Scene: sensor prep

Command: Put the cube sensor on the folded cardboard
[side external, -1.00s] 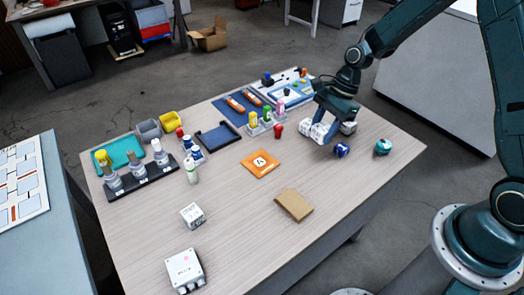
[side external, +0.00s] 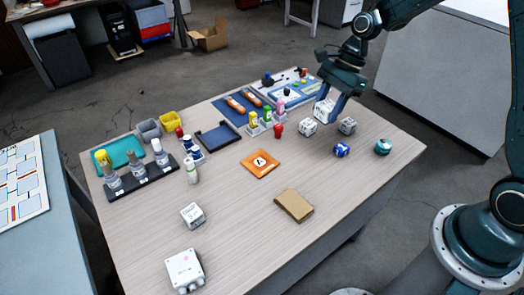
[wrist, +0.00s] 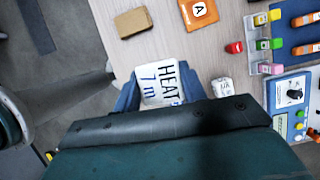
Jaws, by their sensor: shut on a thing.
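My gripper (side external: 334,108) is shut on a white cube (side external: 322,109). In the wrist view the cube (wrist: 160,82) sits between the two blue fingers (wrist: 160,92), and its face reads "HEAT" and "7 m". It is held above the back right part of the table. The folded cardboard (side external: 294,205) is a flat brown piece lying on the table toward the front, with nothing on it; it also shows at the top of the wrist view (wrist: 133,21).
Another marked cube (side external: 192,215) is at the front left. An orange card (side external: 260,164) lies behind the cardboard. A blue object (side external: 341,149) and a teal one (side external: 383,146) are at the right. Table around the cardboard is clear.

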